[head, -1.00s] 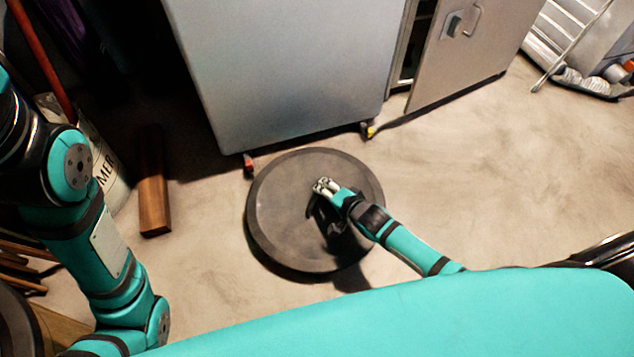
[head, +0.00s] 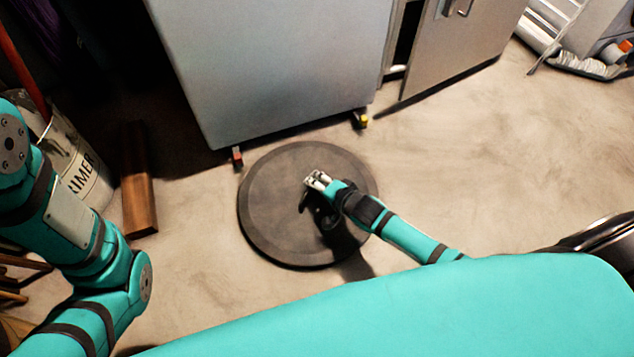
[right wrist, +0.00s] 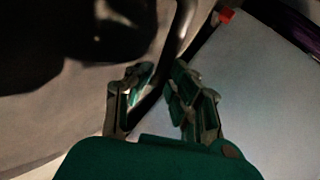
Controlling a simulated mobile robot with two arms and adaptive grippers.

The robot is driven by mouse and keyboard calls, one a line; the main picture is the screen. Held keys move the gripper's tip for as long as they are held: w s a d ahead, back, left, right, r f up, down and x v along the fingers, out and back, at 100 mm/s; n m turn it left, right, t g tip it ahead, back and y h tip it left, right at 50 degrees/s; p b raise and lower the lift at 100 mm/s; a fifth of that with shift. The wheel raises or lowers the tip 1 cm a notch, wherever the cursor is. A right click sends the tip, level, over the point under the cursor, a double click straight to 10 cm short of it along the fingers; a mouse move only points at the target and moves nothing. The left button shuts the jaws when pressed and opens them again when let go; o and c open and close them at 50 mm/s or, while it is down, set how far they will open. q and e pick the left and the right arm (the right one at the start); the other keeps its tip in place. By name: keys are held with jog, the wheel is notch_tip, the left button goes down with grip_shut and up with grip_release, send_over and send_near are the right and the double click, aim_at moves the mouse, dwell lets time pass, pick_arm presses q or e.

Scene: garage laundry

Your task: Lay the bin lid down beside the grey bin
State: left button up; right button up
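The bin lid (head: 268,228) is a dark round disc that looks flat on the floor in front of the grey cabinet. My right gripper (head: 316,180) is over the middle of the lid, with a dark shape, shadow or handle, just below it. In the right wrist view its two fingers (right wrist: 158,98) stand apart, with a dark strip crossing behind the gap and nothing clearly clamped. A dark shiny rounded rim (head: 602,238) shows at the right edge; I cannot tell whether it is the grey bin. My left arm is at the left, its gripper out of view.
The grey cabinet (head: 270,70) on casters stands just behind the lid. A cabinet door (head: 455,45) hangs open to its right. A wooden block (head: 138,190) and a primer bucket (head: 85,170) are at the left. The floor (head: 480,160) right of the lid is clear.

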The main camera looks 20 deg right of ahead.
jog(key=o, duration=0.3)
jog(key=shift+r, duration=0.15)
